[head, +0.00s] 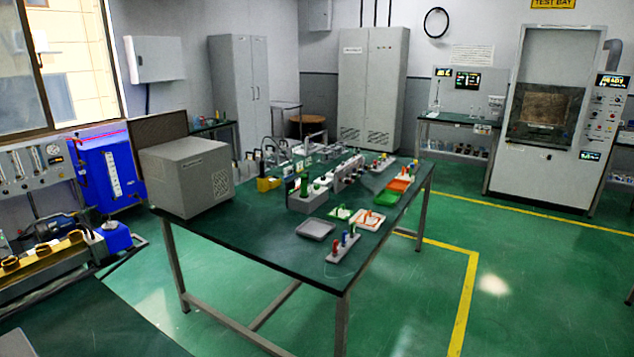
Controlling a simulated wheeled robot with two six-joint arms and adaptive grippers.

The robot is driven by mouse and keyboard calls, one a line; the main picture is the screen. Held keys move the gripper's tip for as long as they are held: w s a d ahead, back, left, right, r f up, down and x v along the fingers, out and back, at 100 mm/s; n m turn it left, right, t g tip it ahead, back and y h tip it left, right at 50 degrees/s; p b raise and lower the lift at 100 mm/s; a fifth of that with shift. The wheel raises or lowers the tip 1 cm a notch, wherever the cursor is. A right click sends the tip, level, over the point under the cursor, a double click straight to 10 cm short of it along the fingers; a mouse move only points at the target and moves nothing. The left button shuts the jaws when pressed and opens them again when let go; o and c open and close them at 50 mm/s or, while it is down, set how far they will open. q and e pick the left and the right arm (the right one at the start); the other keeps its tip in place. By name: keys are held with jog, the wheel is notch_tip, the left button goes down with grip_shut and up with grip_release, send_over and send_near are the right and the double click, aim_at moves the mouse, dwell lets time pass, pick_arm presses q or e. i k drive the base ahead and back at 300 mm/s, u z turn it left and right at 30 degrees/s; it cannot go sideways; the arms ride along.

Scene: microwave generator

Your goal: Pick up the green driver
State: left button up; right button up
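A small grey rack (343,248) stands near the front right edge of the green-topped table (270,237). It holds a few upright pieces with coloured handles, with red and blue among them. A similar rack with coloured pieces (383,162) stands farther back near the right edge. An upright green piece (304,187) stands at the grey block in the middle of the table. The pieces are too small to tell which one is the green driver. Neither of my grippers is in view.
A large grey box (186,177) stands on the table's left end. Open green floor (540,270) lies to the right.

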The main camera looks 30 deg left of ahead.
aim_at(304, 177)
jog(key=i, duration=3.3)
jog(key=u, duration=2.4)
